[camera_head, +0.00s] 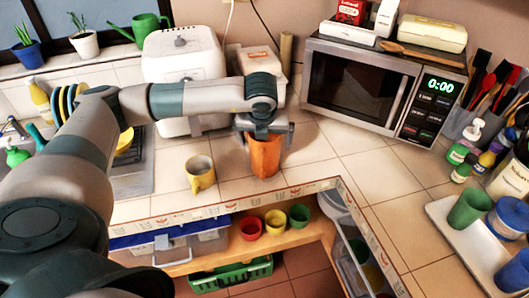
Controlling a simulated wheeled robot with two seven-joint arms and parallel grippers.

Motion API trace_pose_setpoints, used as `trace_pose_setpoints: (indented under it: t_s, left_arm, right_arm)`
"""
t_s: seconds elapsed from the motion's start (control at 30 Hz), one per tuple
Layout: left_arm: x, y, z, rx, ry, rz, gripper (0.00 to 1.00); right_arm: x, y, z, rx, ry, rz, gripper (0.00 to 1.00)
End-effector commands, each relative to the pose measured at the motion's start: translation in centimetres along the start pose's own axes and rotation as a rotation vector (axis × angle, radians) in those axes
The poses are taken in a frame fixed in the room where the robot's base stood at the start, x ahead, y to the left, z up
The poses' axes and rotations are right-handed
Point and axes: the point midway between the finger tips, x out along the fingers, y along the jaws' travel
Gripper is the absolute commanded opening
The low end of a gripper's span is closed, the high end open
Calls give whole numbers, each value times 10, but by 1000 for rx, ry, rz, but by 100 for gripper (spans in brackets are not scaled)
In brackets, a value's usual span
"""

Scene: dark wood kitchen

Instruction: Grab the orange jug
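The orange jug (265,158) stands upright on the tiled counter near its front edge, in the middle of the head view. My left gripper (265,133) comes in from the left and points down right over the jug's top. Its two fingers look spread wider than the jug, one on each side, so it looks open around the upper part. The gripper hides the jug's rim, and contact cannot be made out. My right gripper is not in view.
A yellow mug (201,174) stands left of the jug. A white appliance (184,62) and a microwave (357,87) are behind. A white tray (462,238) with cups is at the right. Cups stand on the shelf (225,252) below. Counter right of the jug is clear.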

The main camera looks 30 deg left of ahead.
Motion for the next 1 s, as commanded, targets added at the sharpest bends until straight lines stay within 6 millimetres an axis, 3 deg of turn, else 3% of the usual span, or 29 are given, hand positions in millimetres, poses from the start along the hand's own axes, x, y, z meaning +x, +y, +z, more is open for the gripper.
trace_pose_setpoints:
  t_s: [0.43,0.63,1.0]
  left_arm:
    - [0,0,0,0,0,0,95]
    - [0,0,0,0,0,0,48]
    - [-2,0,1,-1,-1,0,48]
  right_arm:
    - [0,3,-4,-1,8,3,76]
    - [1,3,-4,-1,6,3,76]
    - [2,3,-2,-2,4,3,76]
